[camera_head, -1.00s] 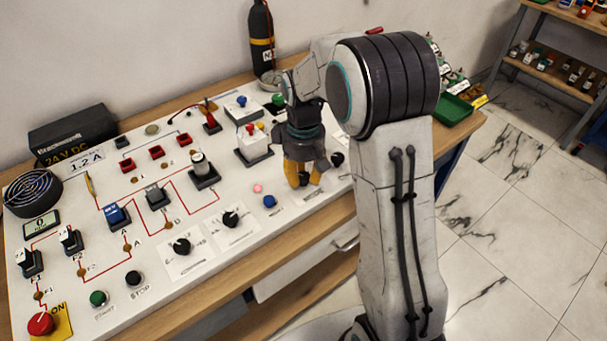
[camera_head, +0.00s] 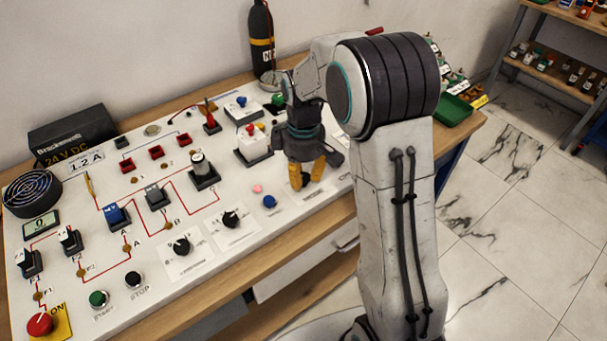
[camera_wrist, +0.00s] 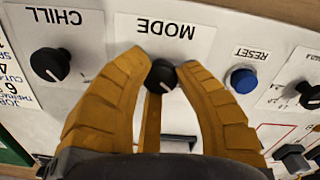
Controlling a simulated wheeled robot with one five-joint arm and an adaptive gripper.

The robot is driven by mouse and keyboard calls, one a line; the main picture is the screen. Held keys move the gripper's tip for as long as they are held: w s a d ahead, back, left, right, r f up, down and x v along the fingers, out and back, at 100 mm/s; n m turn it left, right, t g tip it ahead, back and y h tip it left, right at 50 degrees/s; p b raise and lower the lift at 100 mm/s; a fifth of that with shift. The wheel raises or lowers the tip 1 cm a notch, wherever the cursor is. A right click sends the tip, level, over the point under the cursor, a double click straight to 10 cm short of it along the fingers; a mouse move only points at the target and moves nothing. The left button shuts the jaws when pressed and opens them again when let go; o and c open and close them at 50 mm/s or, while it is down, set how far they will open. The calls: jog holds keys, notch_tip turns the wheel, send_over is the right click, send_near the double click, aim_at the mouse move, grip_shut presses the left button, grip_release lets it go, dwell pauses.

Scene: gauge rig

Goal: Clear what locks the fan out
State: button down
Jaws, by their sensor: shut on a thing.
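My gripper (camera_head: 306,182) is low over the right part of the white panel, its yellow fingers pointing down. In the wrist view my gripper (camera_wrist: 162,72) is shut on the black MODE knob (camera_wrist: 161,77), one finger on each side. A small light mark shows on the knob; the setting it points to cannot be read. In the head view the fingers hide most of the knob. The black round fan (camera_head: 32,193) stands at the panel's far left, behind a small display (camera_head: 41,224) that seems to read 0.
The blue RESET button (camera_wrist: 243,80) is beside the right finger in the wrist view. The CHILL knob (camera_wrist: 50,64) is left of the fingers. Switches and wired lines fill the panel's left half. A red button (camera_head: 40,323) sits at its front left corner.

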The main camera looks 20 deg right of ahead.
aim_at(303, 176)
jog(key=shift+s+f, duration=0.1)
jog(key=shift+f, duration=0.05)
jog(key=c, duration=0.9)
grip_release()
jog(key=shift+o, duration=0.2)
jog(key=shift+r, duration=0.2)
notch_tip(303, 176, up, 12)
jog(key=shift+f, duration=0.1)
